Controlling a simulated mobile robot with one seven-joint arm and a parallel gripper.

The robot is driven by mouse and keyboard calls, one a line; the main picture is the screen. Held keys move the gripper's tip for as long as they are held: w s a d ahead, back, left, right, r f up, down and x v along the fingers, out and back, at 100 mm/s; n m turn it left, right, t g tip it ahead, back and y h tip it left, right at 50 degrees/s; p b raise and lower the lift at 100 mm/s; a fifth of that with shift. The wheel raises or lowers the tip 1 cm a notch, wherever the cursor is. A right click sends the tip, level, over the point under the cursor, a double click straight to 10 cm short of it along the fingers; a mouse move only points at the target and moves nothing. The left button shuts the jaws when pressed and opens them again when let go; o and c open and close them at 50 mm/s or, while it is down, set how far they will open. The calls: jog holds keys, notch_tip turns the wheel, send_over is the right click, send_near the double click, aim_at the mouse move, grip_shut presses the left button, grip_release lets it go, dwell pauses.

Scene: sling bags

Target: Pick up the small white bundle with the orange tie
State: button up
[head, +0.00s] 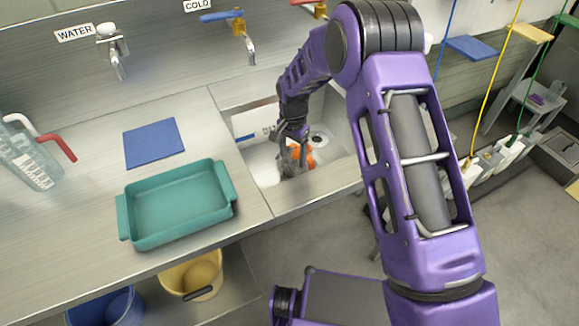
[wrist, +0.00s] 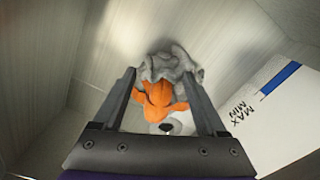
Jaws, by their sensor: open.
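The small white bundle, looking grey-white and crumpled, with an orange tie (wrist: 156,97) lies in the sink (head: 268,172). In the wrist view its cloth (wrist: 170,65) shows beyond and between my fingertips, with the orange tie nearer to me. In the head view the orange tie (head: 303,155) shows just right of my gripper (head: 291,154), which reaches down into the sink. In the wrist view my gripper (wrist: 160,75) is open, one finger on each side of the bundle. I cannot tell whether the fingers touch it.
Sink walls stand close around my gripper. A white panel marked MAX and MIN (wrist: 275,125) is at right in the wrist view. A teal tray (head: 228,190) and blue mat (head: 153,143) are on the counter left of the sink. A tap (head: 250,48) is above.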

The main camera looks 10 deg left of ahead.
jog(key=r, duration=1.1)
jog(key=r+p, duration=0.1)
jog(key=r, duration=0.5)
jog(key=shift+w+a, duration=0.3)
jog(key=f+b, duration=0.1)
jog(key=f, duration=0.2)
jog(key=d+f+m+t, duration=0.1)
jog(key=f, duration=0.3)
jog(key=w+f+m+h+b, duration=0.1)
jog(key=f, duration=0.3)
jog(key=shift+d+b, duration=0.3)
jog(key=shift+d, duration=0.05)
jog(key=shift+w+d+f, duration=0.1)
jog(key=shift+w+f, duration=0.2)
jog(key=shift+f, duration=0.6)
jog(key=shift+w+f, duration=0.25)
jog(key=shift+f, duration=0.6)
jog(key=shift+w+d+f, duration=0.1)
jog(key=shift+w+f, duration=0.2)
jog(key=shift+f, duration=0.6)
grip_shut()
